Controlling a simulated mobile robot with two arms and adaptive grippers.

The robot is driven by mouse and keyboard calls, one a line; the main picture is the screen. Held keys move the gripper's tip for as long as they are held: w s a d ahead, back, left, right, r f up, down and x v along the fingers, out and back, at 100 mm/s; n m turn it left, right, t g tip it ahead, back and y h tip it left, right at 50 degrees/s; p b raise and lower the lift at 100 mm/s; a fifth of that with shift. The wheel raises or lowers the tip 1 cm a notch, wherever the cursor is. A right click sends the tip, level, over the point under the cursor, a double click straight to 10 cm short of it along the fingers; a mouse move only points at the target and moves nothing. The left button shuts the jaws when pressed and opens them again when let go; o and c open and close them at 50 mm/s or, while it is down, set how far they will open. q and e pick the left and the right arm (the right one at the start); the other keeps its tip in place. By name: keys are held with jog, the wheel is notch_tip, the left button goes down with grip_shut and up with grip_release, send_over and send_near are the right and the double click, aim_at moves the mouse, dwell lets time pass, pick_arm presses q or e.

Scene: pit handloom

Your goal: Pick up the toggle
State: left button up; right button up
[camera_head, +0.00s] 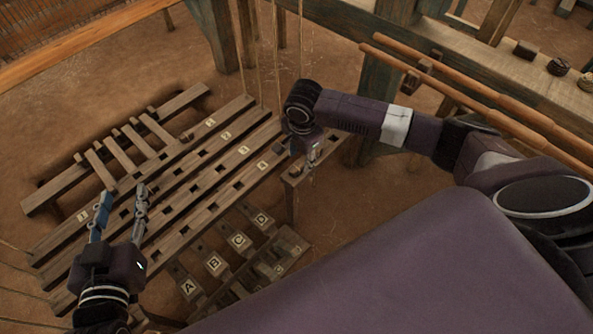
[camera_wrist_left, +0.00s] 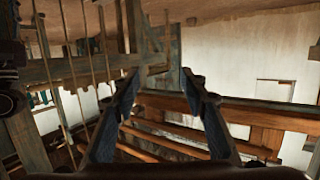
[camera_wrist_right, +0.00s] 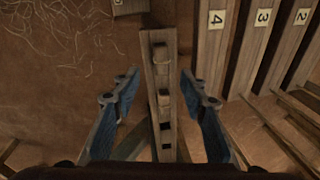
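Two small wooden pegs that look like toggles stand in a narrow wooden rail (camera_wrist_right: 158,125): one is the far peg (camera_wrist_right: 160,53) and the other the near peg (camera_wrist_right: 165,98) in the right wrist view. I cannot tell which one is the toggle meant. My right gripper (camera_wrist_right: 159,77) is open and empty, with its fingers on either side of the rail. In the head view, my right gripper (camera_head: 312,165) points down over this rail, and its fingertips are hard to make out. My left gripper (camera_head: 122,196) is open and empty above the slatted frame, far from the rail.
A slatted wooden frame (camera_head: 185,190) with numbered labels lies left of the rail. Lettered treadles (camera_head: 213,263) sit below it. A loom post (camera_head: 380,85) and long wooden poles (camera_head: 480,95) stand near my right arm. Bare earth floor (camera_wrist_right: 60,60) lies beside the rail.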

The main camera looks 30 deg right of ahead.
aim_at(297, 168)
jog(key=shift+w+a+f+b, duration=0.1)
jog(key=shift+a+f+b, duration=0.2)
jog(key=shift+f, duration=0.35)
jog(key=shift+w+a+f+b, duration=0.1)
jog(key=shift+f+b, duration=0.25)
jog(key=shift+f, duration=0.25)
jog(key=shift+w+f+b, duration=0.2)
jog(key=shift+f+b, duration=0.4)
jog(key=shift+f, duration=0.55)
pick_arm(q)
notch_tip(297, 168, up, 14)
jog(key=d+t+h, duration=0.1)
jog(key=t+h, duration=0.1)
jog(key=t, duration=0.5)
jog(key=shift+s+d+h, duration=0.3)
jog(key=shift+s, duration=0.05)
pick_arm(e)
jog(key=shift+c, duration=0.4)
grip_shut()
